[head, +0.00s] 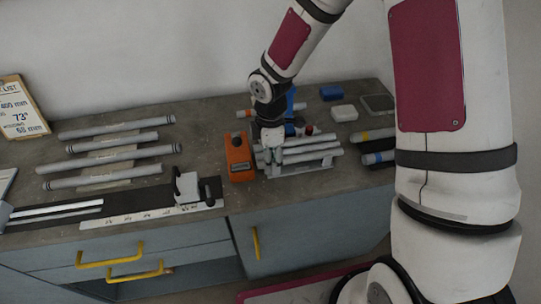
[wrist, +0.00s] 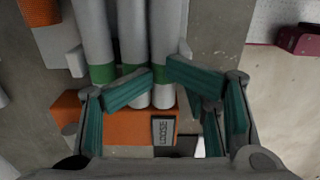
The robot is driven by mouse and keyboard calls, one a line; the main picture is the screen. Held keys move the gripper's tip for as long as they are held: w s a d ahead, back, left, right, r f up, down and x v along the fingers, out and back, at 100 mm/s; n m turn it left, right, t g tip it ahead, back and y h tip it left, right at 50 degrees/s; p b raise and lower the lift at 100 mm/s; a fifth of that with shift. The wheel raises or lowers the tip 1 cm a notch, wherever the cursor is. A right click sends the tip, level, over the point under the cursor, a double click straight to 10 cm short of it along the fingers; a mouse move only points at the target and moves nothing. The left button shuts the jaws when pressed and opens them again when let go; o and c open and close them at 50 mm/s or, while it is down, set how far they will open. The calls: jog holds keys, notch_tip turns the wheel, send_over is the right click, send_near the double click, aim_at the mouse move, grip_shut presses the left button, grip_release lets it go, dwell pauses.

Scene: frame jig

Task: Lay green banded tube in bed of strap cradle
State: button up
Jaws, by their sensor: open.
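Three pale grey tubes with green bands lie side by side in the wrist view; the right one (wrist: 162,45) is nearest the middle, beside the middle one (wrist: 131,30) and left one (wrist: 95,30). In the head view the tubes (head: 315,148) lie on a low grey rack (head: 305,168). My gripper (wrist: 160,80) is open, its teal fingertips over the green bands of the middle and right tubes. It also shows in the head view (head: 270,145), at the tubes' left end; its fingertips are hard to see there. I cannot tell which thing is the strap cradle.
An orange box (head: 239,158) stands just left of the rack; its label reads LOOSE in the wrist view (wrist: 163,131). Several grey tubes (head: 115,152) lie at left. A pale block (head: 187,187) stands on a dark rail. Blue (head: 331,93) and white (head: 344,113) boxes sit behind.

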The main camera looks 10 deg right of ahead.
jog(key=shift+r, duration=0.1)
jog(key=shift+r, duration=3.9)
jog(key=shift+d+r, duration=0.15)
jog(key=shift+r, duration=0.15)
jog(key=s+d+r+m+t, duration=0.2)
jog(key=s+d+r+m, duration=0.2)
jog(key=s+r+m, duration=0.5)
jog(key=s+d+r+m+t, duration=0.3)
jog(key=s+r+m, duration=0.6)
jog(key=r, duration=0.4)
jog(key=shift+s+d+r+t, duration=0.3)
jog(key=shift+s+d, duration=0.4)
jog(key=shift+s, duration=0.15)
